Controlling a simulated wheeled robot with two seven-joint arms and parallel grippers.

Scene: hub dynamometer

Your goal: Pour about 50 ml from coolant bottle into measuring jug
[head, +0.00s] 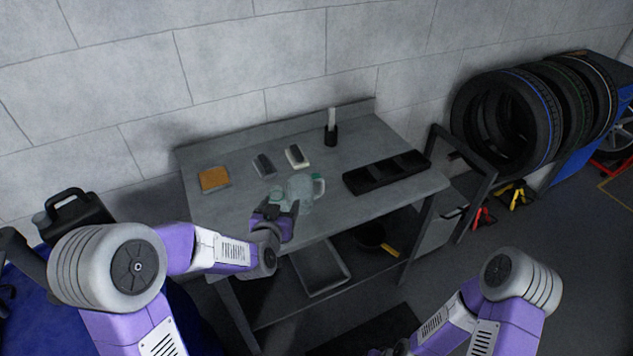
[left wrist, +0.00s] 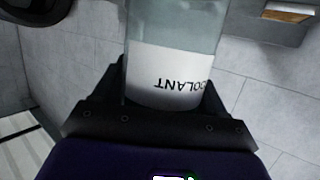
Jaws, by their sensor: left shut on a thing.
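The clear coolant bottle (left wrist: 178,35) has a white label with upside-down lettering in the left wrist view. My left gripper (left wrist: 165,95) is shut on it around the label. In the head view my left gripper (head: 283,210) is at the front of the grey bench, and the greenish bottle top (head: 277,193) shows just above it. The clear measuring jug (head: 304,190), with its handle to the right, stands on the bench just right of the bottle. They overlap in the view; I cannot tell whether they touch or how far the bottle tilts.
The bench (head: 240,150) also holds a tan-topped block (head: 214,179), two small dark and white items (head: 296,156), a black cup with a white stick (head: 331,135) and a black divided tray (head: 387,172). A lower shelf holds a grey tray (head: 320,268). Tyres (head: 505,120) stand at right.

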